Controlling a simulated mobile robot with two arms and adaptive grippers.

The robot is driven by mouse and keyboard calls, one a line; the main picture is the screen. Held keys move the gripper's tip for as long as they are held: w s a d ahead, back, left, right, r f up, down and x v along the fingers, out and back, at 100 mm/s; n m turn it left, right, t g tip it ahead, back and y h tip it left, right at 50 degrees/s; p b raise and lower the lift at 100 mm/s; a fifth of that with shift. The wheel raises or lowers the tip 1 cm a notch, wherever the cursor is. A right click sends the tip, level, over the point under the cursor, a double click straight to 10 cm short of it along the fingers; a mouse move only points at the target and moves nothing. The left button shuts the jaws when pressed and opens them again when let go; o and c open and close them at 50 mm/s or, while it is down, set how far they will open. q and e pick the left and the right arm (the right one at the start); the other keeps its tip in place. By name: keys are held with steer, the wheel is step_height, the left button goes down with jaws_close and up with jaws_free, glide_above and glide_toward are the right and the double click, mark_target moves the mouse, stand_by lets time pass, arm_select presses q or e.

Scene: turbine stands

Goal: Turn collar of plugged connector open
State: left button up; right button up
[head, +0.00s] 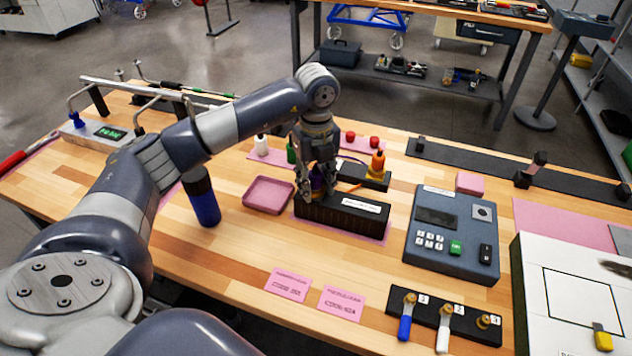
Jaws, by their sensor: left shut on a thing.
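My left gripper (312,190) reaches down from above onto the left end of a long black block (340,218) with a white label on its top. It is shut on a connector (319,182), of which only a small dark purple part shows between the fingers. The fingers hide most of the connector and its collar, so the collar's turn position cannot be told. A second, smaller black block (372,180) stands just behind, with an orange connector (378,163) upright on it. My right gripper is not in view.
A pink tray (268,195) and a dark blue cylinder (203,198) stand left of the block. A grey keypad box (452,235) stands to the right.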

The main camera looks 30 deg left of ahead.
arm_select(q)
steer(key=o, duration=1.1)
step_height(320, 180, up, 12)
steer(key=shift+r, duration=0.1)
